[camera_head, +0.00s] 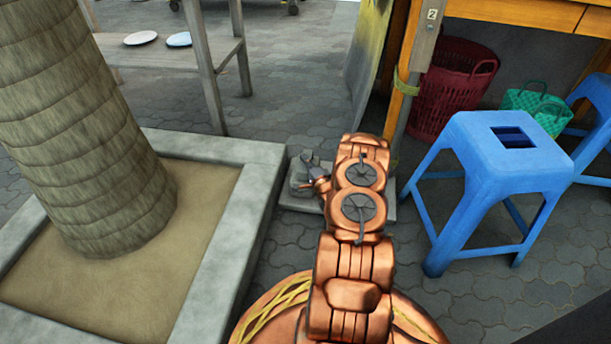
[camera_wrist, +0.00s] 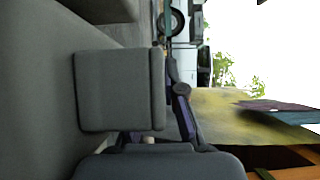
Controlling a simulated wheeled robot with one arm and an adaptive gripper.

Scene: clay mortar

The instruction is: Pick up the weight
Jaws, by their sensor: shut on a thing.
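The weight (camera_head: 301,180) is a small grey block beside the end of my arm in the head view, just left of the copper-coloured wrist. My gripper (camera_head: 317,173) is at its upper right side and is shut on it. In the wrist view a grey block (camera_wrist: 118,90), which looks like the weight, fills the left middle, with a dark finger (camera_wrist: 182,105) close along its right side. The exact grip is partly hidden by my arm, and I cannot tell whether the weight still touches the surface below.
A pale slab (camera_head: 298,203) lies under the weight area. A stone planter edge (camera_head: 235,225) with a trunk (camera_head: 85,140) stands at the left. A blue stool (camera_head: 500,165) and a wooden post (camera_head: 405,80) stand at the right. Paving is open behind.

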